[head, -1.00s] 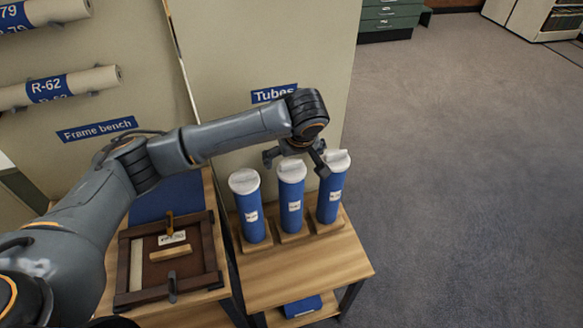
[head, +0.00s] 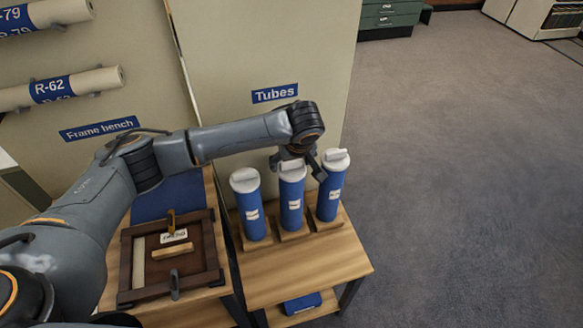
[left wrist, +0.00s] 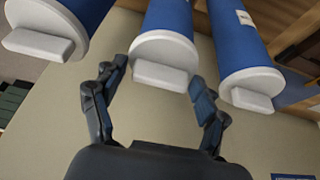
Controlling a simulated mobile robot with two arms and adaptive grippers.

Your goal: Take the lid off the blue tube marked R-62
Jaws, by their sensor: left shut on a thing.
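Three blue tubes with white lids stand upright in a row: a left tube (head: 251,212), a middle tube (head: 291,207) and a right tube (head: 330,197). Each has a small white label too small to read, so I cannot tell which is R-62. My left gripper (head: 296,167) is over the middle tube, shut on its white lid (head: 292,175). In the left wrist view, the gripper's fingers (left wrist: 157,76) flank that lid's raised tab (left wrist: 161,76). The lid sits on the tube. My right gripper is not in view.
The tubes stand in wooden holders on a small wooden table (head: 310,262) under a "Tubes" sign (head: 275,93). The neighbouring tubes are close on both sides. A frame bench at left holds a dark wooden frame (head: 215,270). Open carpet (head: 460,180) lies to the right.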

